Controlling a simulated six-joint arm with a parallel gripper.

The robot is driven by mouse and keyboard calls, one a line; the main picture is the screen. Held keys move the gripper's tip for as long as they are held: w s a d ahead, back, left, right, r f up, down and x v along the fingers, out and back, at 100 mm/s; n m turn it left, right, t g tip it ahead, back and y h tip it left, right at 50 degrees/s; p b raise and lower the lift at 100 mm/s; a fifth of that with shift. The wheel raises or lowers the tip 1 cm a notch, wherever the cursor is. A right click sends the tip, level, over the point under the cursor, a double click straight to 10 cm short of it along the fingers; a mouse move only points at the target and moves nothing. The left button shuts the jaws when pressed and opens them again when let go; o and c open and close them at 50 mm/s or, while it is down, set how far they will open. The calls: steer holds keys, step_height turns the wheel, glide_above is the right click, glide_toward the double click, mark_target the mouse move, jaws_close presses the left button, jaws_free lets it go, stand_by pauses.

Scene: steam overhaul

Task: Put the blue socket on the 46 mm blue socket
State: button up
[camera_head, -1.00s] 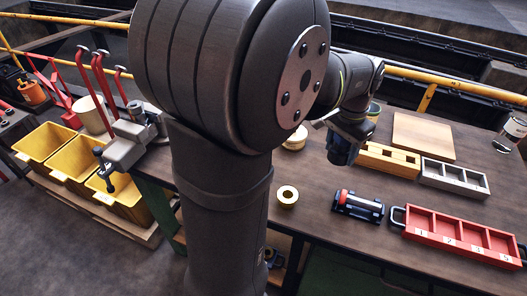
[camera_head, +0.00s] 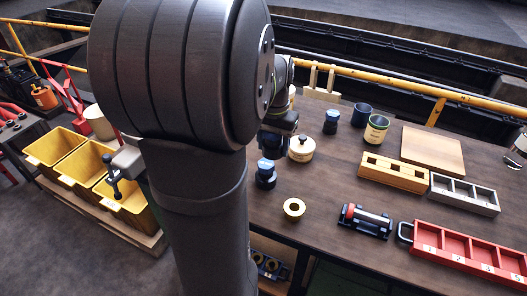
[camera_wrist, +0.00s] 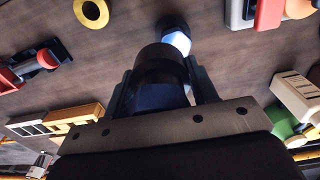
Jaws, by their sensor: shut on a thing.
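My gripper (camera_head: 279,122) is behind my large arm link in the head view, over the left part of the table. In the wrist view its two fingers (camera_wrist: 162,88) are shut on a dark blue socket with a black end (camera_wrist: 160,60). A second blue-and-black socket (camera_head: 265,176) stands upright on the table, just below and in front of the gripper in the head view. It also shows in the wrist view (camera_wrist: 176,38), beyond the held socket and partly hidden by it. I cannot see a gap or contact clearly. No size marking is readable.
A lidded cream pot (camera_head: 301,149) stands close right of the gripper. A brass ring (camera_head: 293,209) lies in front. Yellow bins (camera_head: 52,143) are left.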

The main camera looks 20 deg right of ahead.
mark_target(266, 164)
steer(key=shift+w+a+f, duration=0.3)
steer(key=shift+w+f, duration=0.1)
steer(key=shift+w, duration=0.15)
steer(key=shift+w+a+f, duration=0.3)
steer(key=shift+w+f, duration=0.05)
steer(key=shift+w, duration=0.15)
steer(key=shift+f, duration=1.95)
steer(key=o, duration=1.3)
steer(key=shift+f, duration=0.15)
steer(key=shift+o, duration=0.2)
step_height(266, 164, up, 12)
steer(key=shift+r, duration=0.15)
